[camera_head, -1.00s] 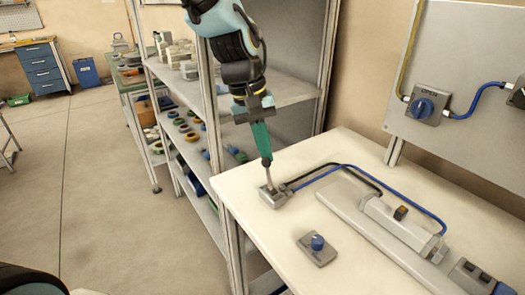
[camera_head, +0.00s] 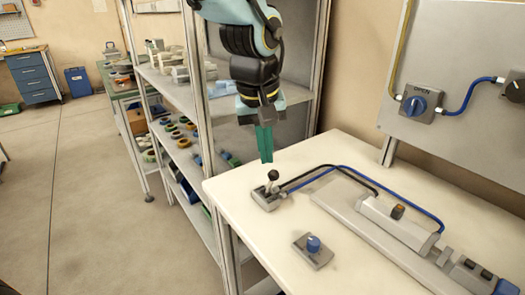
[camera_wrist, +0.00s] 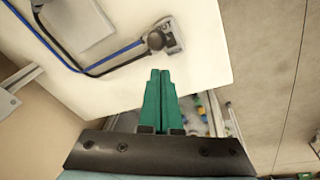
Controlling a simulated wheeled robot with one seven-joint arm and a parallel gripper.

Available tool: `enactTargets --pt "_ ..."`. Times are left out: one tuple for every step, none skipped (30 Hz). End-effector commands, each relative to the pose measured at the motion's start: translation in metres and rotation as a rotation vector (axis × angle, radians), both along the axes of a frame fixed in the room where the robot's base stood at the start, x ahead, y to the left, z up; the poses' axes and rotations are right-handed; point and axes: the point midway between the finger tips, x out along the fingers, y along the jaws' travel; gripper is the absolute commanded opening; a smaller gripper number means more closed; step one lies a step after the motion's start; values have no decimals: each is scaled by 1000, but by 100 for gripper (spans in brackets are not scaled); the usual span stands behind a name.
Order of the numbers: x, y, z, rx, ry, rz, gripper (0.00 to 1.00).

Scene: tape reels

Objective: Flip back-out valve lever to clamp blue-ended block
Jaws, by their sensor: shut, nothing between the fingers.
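The valve (camera_head: 268,197) is a small grey box at the table's left edge, with a short lever (camera_head: 273,176) topped by a black knob. The lever stands nearly upright, leaning slightly right. In the wrist view the knob (camera_wrist: 156,40) partly covers the valve's lettering, which seems to end in "UT". My gripper (camera_head: 267,160) has green fingers, shut and empty, just above the knob and apart from it. Its tips also show in the wrist view (camera_wrist: 160,72). A grey clamp unit (camera_head: 400,225) lies on a long rail. A blue piece (camera_head: 504,288) is cut off at the lower right corner; whether it is the block's end is unclear.
Black and blue hoses (camera_head: 350,168) run from the valve to the clamp unit. A blue knob on a grey plate (camera_head: 314,246) sits at the table's front. An upright panel with an "OPEN" dial (camera_head: 416,105) stands behind. Shelves with reels (camera_head: 180,130) stand left.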

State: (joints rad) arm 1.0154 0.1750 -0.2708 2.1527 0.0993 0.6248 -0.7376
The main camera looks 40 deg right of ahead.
Motion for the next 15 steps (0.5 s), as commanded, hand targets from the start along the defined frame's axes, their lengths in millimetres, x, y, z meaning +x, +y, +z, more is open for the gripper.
enactTargets --pt "0 0 5 0 0 0 0" --pt "0 0 7 0 0 0 0" --pt "0 0 8 0 0 0 0" --pt "0 0 9 0 0 0 0" --pt "0 0 10 0 0 0 0" --pt "0 0 10 0 0 0 0" --pt "0 0 10 0 0 0 0" --pt "0 0 10 0 0 0 0" --pt "0 0 10 0 0 0 0" --pt "0 0 10 0 0 0 0" --pt "0 0 9 0 0 0 0" --pt "0 0 9 0 0 0 0" --pt "0 0 9 0 0 0 0" --pt "0 0 9 0 0 0 0" --pt "0 0 9 0 0 0 0"
